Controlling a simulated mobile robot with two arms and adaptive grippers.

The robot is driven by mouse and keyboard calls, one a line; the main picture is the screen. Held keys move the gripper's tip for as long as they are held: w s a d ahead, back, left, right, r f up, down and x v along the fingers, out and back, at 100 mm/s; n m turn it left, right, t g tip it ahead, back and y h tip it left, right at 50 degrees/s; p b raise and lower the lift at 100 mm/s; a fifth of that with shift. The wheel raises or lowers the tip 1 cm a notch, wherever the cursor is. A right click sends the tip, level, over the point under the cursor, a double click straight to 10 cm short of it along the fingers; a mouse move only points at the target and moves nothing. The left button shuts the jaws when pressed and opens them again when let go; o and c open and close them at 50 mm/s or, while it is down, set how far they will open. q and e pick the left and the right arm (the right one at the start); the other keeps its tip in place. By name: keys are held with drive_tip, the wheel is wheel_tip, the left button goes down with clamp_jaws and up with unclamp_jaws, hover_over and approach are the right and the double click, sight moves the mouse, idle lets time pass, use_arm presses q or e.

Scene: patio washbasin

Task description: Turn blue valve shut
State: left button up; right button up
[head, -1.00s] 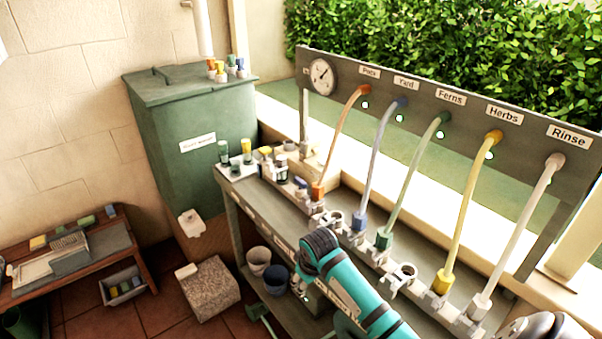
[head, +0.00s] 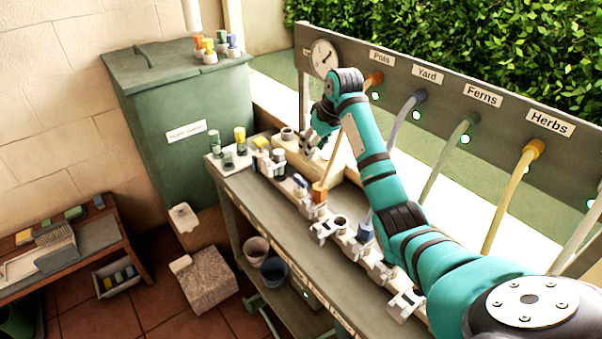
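A small valve with a blue top (head: 300,181) stands on the pale pipe row along the bench, left of the orange hose end. A blue hose fitting (head: 365,230) sits farther right on the row, under the Yard hose; I cannot tell for certain which blue part is the valve. My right gripper (head: 308,144) is above the far left end of the bench, beyond the blue-topped valve and apart from it in the picture. It is small and dark, and its finger gap is unclear. My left gripper is not in view.
The hose board (head: 440,84) with a round gauge (head: 323,57) stands behind the bench. My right arm crosses in front of several hoses and hides part of the pipe row. A green bin (head: 190,108) stands left of the bench. Small bottles (head: 240,141) crowd the bench's left end.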

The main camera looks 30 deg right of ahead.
approach(300, 178)
drive_tip(key=p+x, duration=0.1)
drive_tip(key=x, duration=0.6)
drive_tip(key=shift+w+f, duration=0.15)
drive_tip(key=shift+f, duration=0.25)
drive_tip(key=shift+w+f, duration=0.1)
drive_tip(key=shift+f, duration=0.2)
drive_tip(key=shift+w+f, duration=0.1)
drive_tip(key=shift+f, duration=0.2)
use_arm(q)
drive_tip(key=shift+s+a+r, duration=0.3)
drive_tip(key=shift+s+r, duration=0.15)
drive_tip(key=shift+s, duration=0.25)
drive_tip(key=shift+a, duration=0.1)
use_arm(e)
clamp_jaws()
